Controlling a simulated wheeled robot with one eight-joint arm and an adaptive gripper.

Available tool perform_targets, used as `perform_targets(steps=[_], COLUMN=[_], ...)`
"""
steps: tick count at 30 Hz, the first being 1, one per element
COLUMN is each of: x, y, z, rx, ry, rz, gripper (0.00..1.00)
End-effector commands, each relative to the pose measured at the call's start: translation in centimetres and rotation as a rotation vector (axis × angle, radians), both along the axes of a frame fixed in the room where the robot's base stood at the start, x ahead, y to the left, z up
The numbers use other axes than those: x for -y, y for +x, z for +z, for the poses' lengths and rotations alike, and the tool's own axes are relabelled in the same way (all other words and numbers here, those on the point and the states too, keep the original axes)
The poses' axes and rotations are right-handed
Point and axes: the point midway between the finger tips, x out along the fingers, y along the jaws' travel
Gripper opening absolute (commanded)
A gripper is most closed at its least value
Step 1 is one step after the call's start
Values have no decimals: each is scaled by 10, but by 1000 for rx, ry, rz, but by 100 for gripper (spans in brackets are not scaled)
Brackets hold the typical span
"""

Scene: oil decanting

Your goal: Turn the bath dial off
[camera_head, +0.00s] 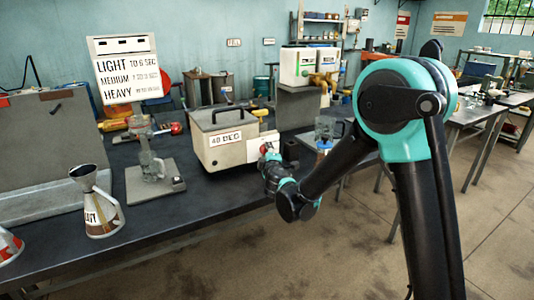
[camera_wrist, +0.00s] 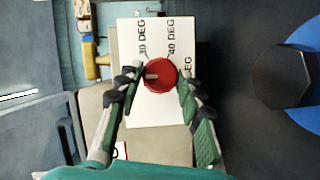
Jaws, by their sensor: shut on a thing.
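The bath is a grey-white box (camera_head: 215,152) with a dark top handle and a "40 DEG" label, on the dark workbench. Its red round dial (camera_wrist: 162,82) sits on a white plate (camera_wrist: 135,32) with printed DEG marks; one reads "40 DEG". A pale pointer mark on the dial faces left in the wrist view. My gripper (camera_wrist: 160,76) has its two fingers on opposite sides of the dial, shut on it. In the head view my gripper (camera_head: 270,160) is at the bath's right end and hides most of the dial.
A glass apparatus on a grey base (camera_head: 150,180) stands left of the bath, with a metal jug (camera_head: 97,208) beyond it. A sign (camera_head: 127,70) with LIGHT, MEDIUM and HEAVY times stands behind. A blue-based glass vessel (camera_head: 324,130) is right of the bath. Open floor lies in front.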

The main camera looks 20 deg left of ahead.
Motion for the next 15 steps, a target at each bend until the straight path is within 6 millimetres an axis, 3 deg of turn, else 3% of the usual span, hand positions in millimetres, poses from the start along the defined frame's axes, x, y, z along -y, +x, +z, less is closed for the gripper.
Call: perform_targets(steps=[13, 14, 15], x=[0, 0, 0], y=[-1, -1, -1], z=[-1, -1, -1], rx=[50, 50, 50], ry=[-44, -44, -44], rz=[0, 0, 0], gripper=[8, 38, 43])
